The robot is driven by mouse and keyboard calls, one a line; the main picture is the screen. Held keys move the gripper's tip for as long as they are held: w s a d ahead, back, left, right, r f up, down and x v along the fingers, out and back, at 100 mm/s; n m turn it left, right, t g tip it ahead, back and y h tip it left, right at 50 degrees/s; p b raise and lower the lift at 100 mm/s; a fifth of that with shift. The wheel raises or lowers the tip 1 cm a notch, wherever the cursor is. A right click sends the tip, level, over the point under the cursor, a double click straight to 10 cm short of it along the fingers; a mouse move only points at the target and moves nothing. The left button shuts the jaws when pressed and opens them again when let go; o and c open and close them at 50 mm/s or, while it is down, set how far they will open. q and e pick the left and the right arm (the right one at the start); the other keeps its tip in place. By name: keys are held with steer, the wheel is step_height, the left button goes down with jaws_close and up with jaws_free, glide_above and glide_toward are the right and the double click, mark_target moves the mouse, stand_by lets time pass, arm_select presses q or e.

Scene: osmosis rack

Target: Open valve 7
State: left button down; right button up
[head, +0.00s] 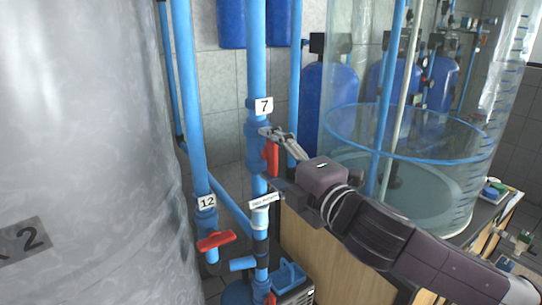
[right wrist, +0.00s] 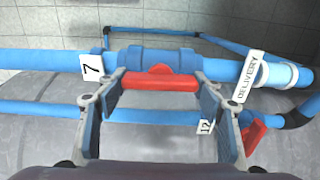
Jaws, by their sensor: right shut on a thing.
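The valve 7 red handle (head: 271,158) sits on a vertical blue pipe (head: 257,60), just below the white tag 7 (head: 264,106). The handle lies along the pipe. My right gripper (head: 275,160) reaches it from the right, with one finger above and one below. In the right wrist view the handle (right wrist: 160,83) spans between the two fingers of my right gripper (right wrist: 162,88), which is shut on its ends. The tag 7 (right wrist: 91,66) shows there too. My left gripper is not in view.
Valve 12's red handle (head: 216,241) sticks out crosswise on the neighbouring pipe, lower left. A large grey tank (head: 80,130) fills the left. A clear cylindrical tank (head: 430,160) stands behind my right arm. A white delivery label (head: 265,201) is below valve 7.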

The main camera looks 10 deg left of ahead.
steer(key=shift+f, duration=0.1)
steer(key=o, duration=1.2)
steer(key=shift+c, duration=0.2)
steer(key=shift+d, duration=0.1)
steer(key=v, duration=1.2)
